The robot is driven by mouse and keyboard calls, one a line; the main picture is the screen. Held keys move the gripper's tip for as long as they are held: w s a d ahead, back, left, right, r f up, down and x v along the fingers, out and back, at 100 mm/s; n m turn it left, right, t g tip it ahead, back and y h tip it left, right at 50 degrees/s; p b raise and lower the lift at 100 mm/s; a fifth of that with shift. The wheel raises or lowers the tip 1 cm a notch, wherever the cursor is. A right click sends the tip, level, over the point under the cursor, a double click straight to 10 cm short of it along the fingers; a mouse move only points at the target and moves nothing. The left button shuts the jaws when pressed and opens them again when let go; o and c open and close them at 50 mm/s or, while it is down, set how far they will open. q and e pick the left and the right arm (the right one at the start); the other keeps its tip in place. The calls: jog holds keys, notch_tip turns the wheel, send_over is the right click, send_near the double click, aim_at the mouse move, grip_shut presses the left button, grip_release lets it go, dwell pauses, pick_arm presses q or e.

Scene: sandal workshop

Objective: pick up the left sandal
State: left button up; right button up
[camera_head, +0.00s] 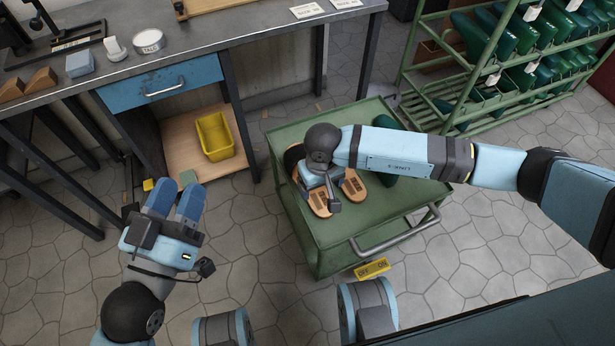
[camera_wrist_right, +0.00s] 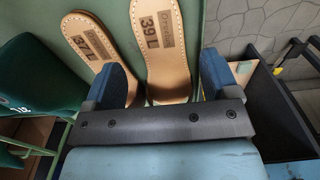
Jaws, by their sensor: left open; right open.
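A pair of tan sandals lies on the green cart (camera_head: 300,228). The left sandal (camera_head: 319,205) is on the cart's left side; in the right wrist view its sole (camera_wrist_right: 165,40) carries a mark that seems to read 39 L. The other sandal (camera_head: 356,187) lies to its right, and also shows in the wrist view (camera_wrist_right: 95,42). My right gripper (camera_wrist_right: 165,85) is open, with blue fingers on either side of the left sandal's end; contact cannot be told. My right arm hides part of the pair in the head view. My left gripper (camera_head: 189,202) is open and empty over the floor.
A workbench (camera_head: 215,50) with a blue drawer (camera_head: 163,84) stands at the upper left. A yellow bin (camera_head: 214,136) sits on its lower shelf.

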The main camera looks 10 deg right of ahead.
aim_at(319, 199)
jog(key=shift+f, duration=0.9)
jog(key=shift+f+b, duration=0.3)
jog(key=shift+f, duration=0.05)
notch_tip(319, 199, down, 5)
jog(key=shift+w+r+b, duration=0.15)
jog(key=shift+r+b, duration=0.05)
jog(key=shift+b, duration=0.7)
pick_arm(q)
jog(key=f, duration=0.1)
jog(key=f+g, duration=0.1)
jog(key=shift+w+d+f, duration=0.1)
jog(key=shift+d+f, duration=0.1)
jog(key=shift+f, duration=0.15)
pick_arm(e)
jog(key=c, duration=0.9)
